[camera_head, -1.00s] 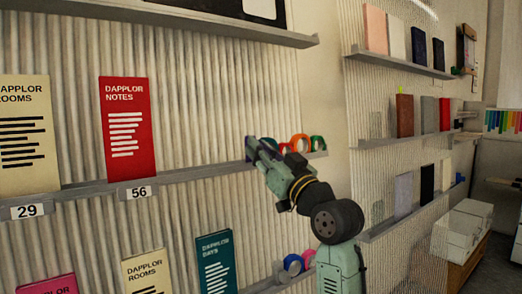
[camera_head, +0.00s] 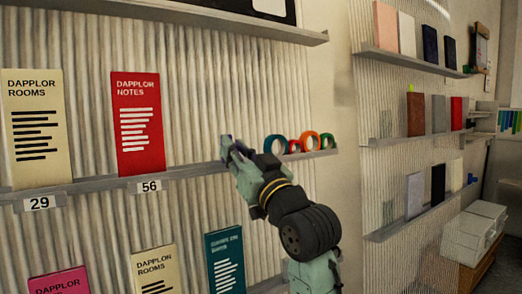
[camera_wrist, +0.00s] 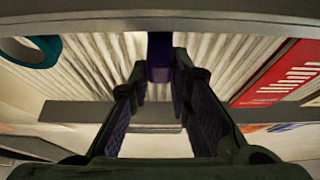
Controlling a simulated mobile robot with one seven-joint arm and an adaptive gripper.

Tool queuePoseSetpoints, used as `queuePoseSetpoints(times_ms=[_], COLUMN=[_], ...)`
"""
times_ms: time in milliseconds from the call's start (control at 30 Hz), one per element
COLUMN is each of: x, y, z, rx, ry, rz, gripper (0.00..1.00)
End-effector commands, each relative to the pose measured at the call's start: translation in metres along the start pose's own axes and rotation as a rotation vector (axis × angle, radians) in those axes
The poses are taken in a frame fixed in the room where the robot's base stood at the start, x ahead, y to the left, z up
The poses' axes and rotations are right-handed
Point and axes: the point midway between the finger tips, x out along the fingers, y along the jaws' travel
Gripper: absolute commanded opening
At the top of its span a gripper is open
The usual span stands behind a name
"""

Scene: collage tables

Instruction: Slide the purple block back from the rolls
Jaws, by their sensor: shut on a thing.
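The purple block (camera_wrist: 160,52) is between my fingertips in the wrist view, at the shelf. My gripper (camera_head: 230,146) is shut on it, on the middle shelf (camera_head: 197,171) left of the rolls. In the head view the block is mostly hidden by the gripper. The rolls stand on the right end of the same shelf: a teal roll (camera_head: 275,145), an orange one (camera_head: 309,141) and a green one (camera_head: 327,141), with a smaller red one (camera_head: 294,146) among them. The teal roll also shows at the upper left of the wrist view (camera_wrist: 30,50). A gap separates the gripper from it.
A red notebook (camera_head: 136,125) and a cream notebook (camera_head: 35,130) stand on the shelf to the left. The shelf between the red notebook and my gripper is clear. A lower row of notebooks includes a teal one (camera_head: 224,262). A ribbed wall (camera_head: 215,80) is behind.

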Motion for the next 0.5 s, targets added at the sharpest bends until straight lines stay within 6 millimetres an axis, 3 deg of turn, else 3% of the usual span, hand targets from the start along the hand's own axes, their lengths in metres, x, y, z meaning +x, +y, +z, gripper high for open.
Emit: queuePoseSetpoints(times_ms=[133, 467, 500], x=[0.0, 0.0, 0.0], y=[-0.022, -0.024, -0.024], z=[0.0, 0.0, 0.0], rx=[-0.002, 0.0, -0.001], ry=[0.0, 0.0, 0.0], rz=[-0.002, 0.001, 0.001], gripper=[0.0, 0.0, 0.2])
